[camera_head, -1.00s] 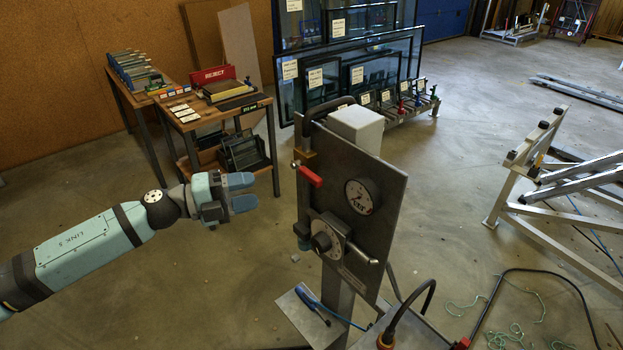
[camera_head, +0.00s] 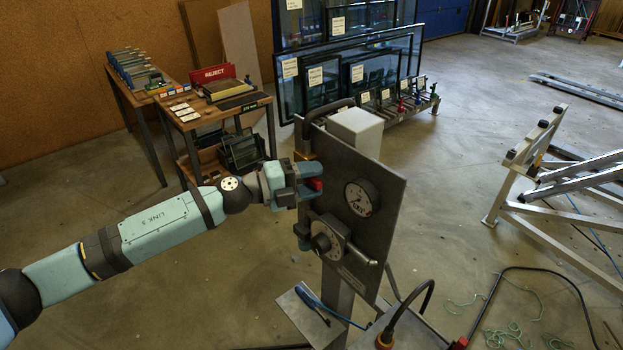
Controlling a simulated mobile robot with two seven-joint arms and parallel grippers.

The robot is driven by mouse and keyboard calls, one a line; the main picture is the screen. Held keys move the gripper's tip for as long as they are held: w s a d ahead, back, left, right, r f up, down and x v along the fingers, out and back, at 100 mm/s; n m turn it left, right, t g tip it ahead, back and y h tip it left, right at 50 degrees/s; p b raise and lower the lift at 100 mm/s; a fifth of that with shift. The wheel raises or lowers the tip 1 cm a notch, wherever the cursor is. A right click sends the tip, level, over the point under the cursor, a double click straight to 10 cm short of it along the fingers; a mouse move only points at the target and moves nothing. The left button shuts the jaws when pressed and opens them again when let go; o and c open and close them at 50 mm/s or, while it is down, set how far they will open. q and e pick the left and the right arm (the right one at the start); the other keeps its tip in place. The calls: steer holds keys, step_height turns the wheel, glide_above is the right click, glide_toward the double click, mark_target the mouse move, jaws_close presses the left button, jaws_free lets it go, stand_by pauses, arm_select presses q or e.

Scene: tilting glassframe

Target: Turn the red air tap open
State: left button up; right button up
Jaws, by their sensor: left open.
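The red air tap (camera_head: 315,184) is a small red lever on the left side of an upright grey panel (camera_head: 380,215). Only part of the lever shows; my gripper hides the rest. My left gripper (camera_head: 312,184) is open, with its teal fingers reaching right to the panel, around or beside the red lever. I cannot tell whether the fingers touch it. My right gripper is not in view.
The panel carries a round gauge (camera_head: 361,198) and, below it, a dial with a silver handle (camera_head: 329,240). A metal shelf with a blue tool (camera_head: 313,303) sits low in front. A wooden bench (camera_head: 213,119) stands behind my arm. A hose (camera_head: 411,311) curves up at the lower right.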

arm_select(q)
steer(key=shift+c, duration=0.2)
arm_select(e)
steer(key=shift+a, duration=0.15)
arm_select(q)
jaws_close()
steer(key=shift+r+n, duration=0.15)
steer(key=shift+n, duration=0.15)
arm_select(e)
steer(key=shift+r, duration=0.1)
arm_select(q)
steer(key=shift+r+n+t+h+p, duration=0.45)
steer(key=shift+r+n+p, duration=0.2)
steer(key=shift+n, duration=0.55)
steer(key=shift+w+a+r+n+t+h+p, duration=0.2)
steer(key=shift+r+n+t+h+p, duration=0.15)
steer(key=shift+n, duration=0.75)
steer(key=shift+w+a+r+n+t+h+p, duration=0.25)
steer(key=shift+r+n, duration=0.2)
steer(key=shift+n, duration=0.65)
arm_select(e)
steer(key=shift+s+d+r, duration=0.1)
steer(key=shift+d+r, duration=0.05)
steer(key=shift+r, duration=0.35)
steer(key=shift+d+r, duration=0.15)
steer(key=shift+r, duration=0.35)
arm_select(q)
steer(key=shift+s+d, duration=0.1)
steer(key=shift+o, duration=0.2)
jaws_free()
